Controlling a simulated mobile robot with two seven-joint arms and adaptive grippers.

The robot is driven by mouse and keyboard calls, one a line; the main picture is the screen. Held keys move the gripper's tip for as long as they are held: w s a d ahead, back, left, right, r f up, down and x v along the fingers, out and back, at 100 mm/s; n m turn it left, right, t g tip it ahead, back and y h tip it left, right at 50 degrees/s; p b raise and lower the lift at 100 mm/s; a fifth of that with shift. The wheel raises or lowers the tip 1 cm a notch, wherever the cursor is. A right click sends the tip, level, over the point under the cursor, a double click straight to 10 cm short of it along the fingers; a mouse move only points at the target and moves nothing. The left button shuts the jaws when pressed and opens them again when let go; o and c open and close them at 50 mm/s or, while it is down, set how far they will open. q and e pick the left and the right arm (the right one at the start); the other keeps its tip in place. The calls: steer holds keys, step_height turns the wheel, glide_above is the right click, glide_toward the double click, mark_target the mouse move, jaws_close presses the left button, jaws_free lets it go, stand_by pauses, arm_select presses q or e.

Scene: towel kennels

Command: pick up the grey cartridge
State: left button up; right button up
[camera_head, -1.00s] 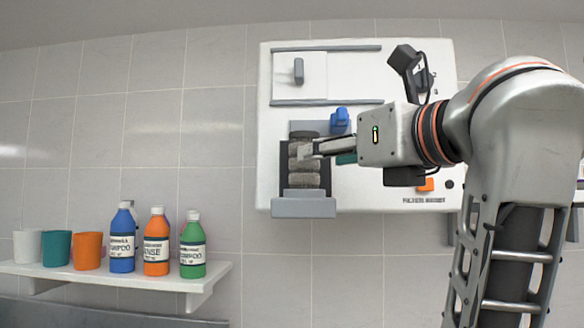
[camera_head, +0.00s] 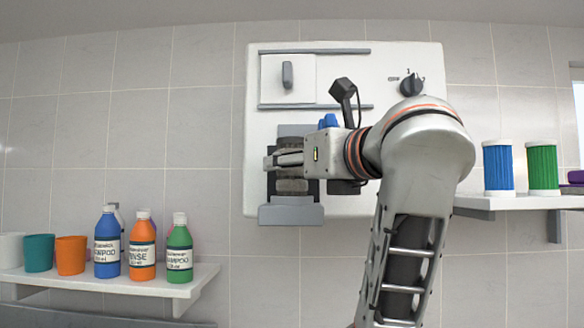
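The grey cartridge (camera_head: 292,186) stands upright in a dark slot on the front of the white wall-mounted unit (camera_head: 350,205). Its middle is hidden behind my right gripper (camera_head: 275,161), which reaches in from the right. The fingers lie across the front of the cartridge, with tips near its left edge. I cannot tell whether they touch it or how far apart they are. My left gripper is not in view.
A blue knob (camera_head: 328,121), a black jointed part (camera_head: 344,90) and a rotary dial (camera_head: 411,84) are on the unit, close to my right arm. A grey ledge (camera_head: 291,214) sits below the slot. Shelves with bottles (camera_head: 107,245) and jars (camera_head: 498,167) flank it.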

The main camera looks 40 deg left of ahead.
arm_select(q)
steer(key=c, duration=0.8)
